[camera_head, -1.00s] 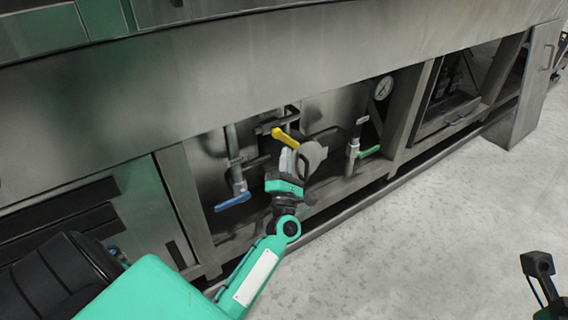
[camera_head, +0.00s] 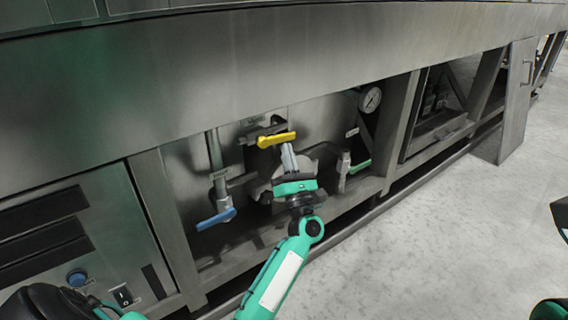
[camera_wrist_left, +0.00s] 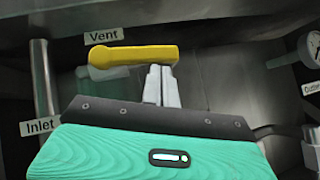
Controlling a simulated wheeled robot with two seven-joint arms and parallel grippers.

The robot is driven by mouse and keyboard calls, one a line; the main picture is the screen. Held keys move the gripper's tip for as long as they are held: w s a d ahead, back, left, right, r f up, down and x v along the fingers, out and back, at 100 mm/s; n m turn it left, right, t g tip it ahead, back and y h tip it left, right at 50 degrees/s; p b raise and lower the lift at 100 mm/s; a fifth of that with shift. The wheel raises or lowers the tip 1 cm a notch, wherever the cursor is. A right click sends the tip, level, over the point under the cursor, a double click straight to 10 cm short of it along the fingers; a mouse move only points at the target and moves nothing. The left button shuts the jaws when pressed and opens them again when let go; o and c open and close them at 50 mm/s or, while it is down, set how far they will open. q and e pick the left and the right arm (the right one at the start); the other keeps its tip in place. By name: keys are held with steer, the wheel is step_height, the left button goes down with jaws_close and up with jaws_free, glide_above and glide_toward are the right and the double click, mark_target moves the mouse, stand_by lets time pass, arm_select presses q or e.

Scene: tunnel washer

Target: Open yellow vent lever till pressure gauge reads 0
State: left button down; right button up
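The yellow vent lever (camera_head: 276,139) lies near level in the recess, its right end slightly higher. It also shows in the left wrist view (camera_wrist_left: 125,56), under the "Vent" label. My left gripper (camera_head: 288,150) is just below the lever's right half. In the left wrist view its two grey fingers (camera_wrist_left: 162,72) are together, with their tips at the lever's lower edge; the lever is not between them. The pressure gauge (camera_head: 370,99) is up and to the right; its needle is too small to read. My right gripper is not clearly in view.
A blue lever (camera_head: 216,218) on the inlet pipe is to the left, and a green lever (camera_head: 360,167) is to the right. Frame posts (camera_head: 400,125) bound the recess, and a metal panel (camera_head: 250,65) overhangs it. The floor (camera_head: 430,240) at right is clear.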

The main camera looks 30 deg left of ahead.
arm_select(q)
steer(key=shift+w+d+r, duration=0.1)
steer(key=shift+w+r, duration=0.15)
steer(key=shift+r, duration=0.25)
stand_by(0.3)
